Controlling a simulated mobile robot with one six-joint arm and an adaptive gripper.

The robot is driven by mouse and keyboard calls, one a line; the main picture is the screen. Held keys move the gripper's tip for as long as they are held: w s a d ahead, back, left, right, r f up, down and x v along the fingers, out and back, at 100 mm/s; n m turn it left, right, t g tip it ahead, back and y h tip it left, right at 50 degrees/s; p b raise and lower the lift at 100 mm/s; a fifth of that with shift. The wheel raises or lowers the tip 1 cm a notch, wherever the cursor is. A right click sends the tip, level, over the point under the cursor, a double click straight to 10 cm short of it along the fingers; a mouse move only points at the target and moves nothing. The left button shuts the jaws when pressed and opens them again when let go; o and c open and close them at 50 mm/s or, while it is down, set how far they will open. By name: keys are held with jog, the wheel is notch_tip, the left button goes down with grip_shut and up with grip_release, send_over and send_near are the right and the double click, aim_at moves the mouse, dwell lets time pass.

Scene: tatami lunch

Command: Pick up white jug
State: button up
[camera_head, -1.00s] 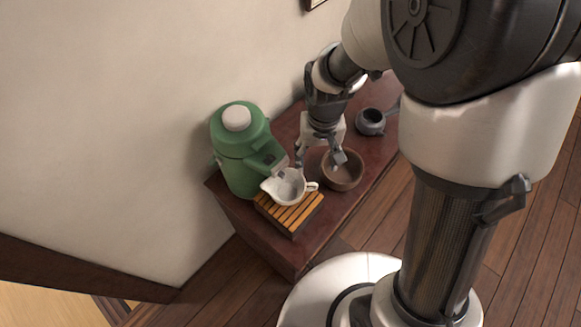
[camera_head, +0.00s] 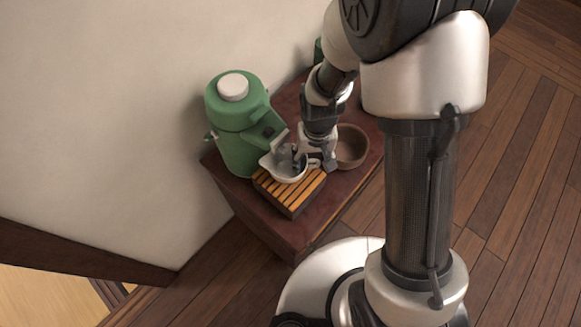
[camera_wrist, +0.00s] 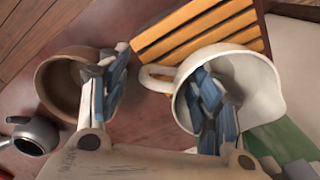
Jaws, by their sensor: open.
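The white jug (camera_head: 290,178) stands upright on a slatted wooden board (camera_head: 290,200), and its wide mouth faces up. In the wrist view the jug (camera_wrist: 262,82) is at the right, with its handle (camera_wrist: 153,78) toward the brown bowl. My gripper (camera_head: 308,158) is open at the jug's handle side. In the wrist view my gripper (camera_wrist: 160,76) has the handle between its fingers. One finger overlaps the jug's mouth and seems to reach inside it. The other finger is outside the jug, over the bowl's near rim. Exact fingertip depth is hard to tell.
A brown bowl (camera_head: 352,148) stands just right of my gripper. A green dispenser (camera_head: 236,145) stands close behind the jug, by the wall. A small grey pot (camera_wrist: 36,134) lies beyond the bowl in the wrist view. The dark red table (camera_head: 250,213) has bare room at its front edge.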

jog(key=shift+c, duration=0.4)
grip_shut()
dwell(0.4)
